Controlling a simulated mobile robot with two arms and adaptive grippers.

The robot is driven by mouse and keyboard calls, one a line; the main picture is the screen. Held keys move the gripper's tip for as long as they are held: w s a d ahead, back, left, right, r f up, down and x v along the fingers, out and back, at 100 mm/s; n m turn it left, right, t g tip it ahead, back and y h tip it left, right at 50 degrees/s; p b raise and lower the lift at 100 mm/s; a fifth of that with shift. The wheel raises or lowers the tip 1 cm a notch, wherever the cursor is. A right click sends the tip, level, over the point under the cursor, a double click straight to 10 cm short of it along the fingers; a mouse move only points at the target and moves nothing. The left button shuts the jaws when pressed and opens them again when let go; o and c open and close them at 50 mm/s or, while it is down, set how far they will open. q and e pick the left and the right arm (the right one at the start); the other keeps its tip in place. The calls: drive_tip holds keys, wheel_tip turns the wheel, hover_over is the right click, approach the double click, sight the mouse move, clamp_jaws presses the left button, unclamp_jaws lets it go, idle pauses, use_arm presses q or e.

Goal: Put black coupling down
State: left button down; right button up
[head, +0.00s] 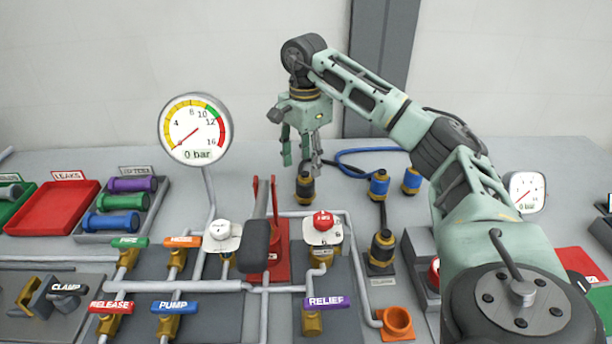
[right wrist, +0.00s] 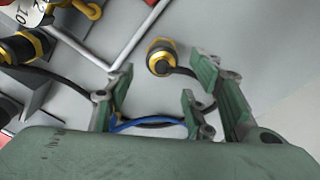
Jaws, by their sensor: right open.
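A black coupling (head: 305,187) with a yellow band stands on the grey bench, below my right gripper (head: 303,160). The right gripper is open, pointing down with its fingers spread. In the right wrist view, a black and yellow coupling (right wrist: 162,57) with a dark hose shows beyond the open fingers (right wrist: 160,85), apart from them. Another black coupling (head: 382,250) sits on a small dark stand to the right, with a black hose rising from it. My left gripper is not in view.
Two blue couplings (head: 379,184) and a blue hose (head: 365,153) lie right of the gripper. A tall gauge (head: 195,129), a grey-headed lever (head: 256,245) and a red-capped valve (head: 323,222) stand nearby. A red tray (head: 52,207) is at left.

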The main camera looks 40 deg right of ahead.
wheel_tip(320, 180, up, 6)
drive_tip(key=shift+r+p, duration=0.1)
drive_tip(key=shift+p, duration=0.5)
